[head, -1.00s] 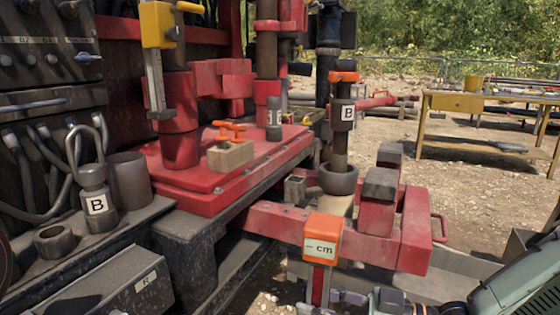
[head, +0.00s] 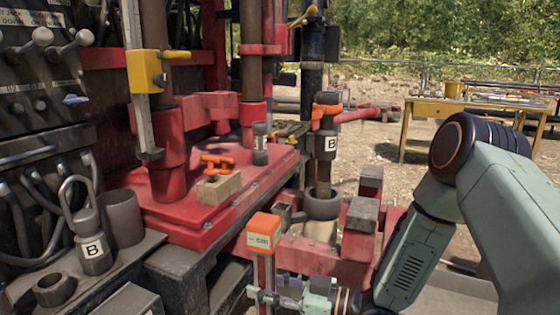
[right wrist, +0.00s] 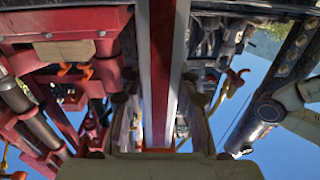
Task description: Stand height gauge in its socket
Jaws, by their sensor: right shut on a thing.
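The height gauge (head: 263,232) has an orange cap with a white "cm" label above a red and white post. My right gripper (head: 264,293) is shut on the post below the cap and holds it roughly upright. In the right wrist view the post (right wrist: 162,70) runs between the fingers (right wrist: 160,135). A small open square tube (head: 283,213), which looks like the socket, is just behind and right of the cap, partly covered by it. Whether the gauge's lower end touches anything is hidden. My left gripper is not in view.
A dark round collar (head: 323,204) with a "B"-marked rod stands right of the tube. A red deck (head: 230,205) with a tan block (head: 218,189) lies behind left. Levers and hoses crowd the left. A yellow table (head: 432,107) is far off.

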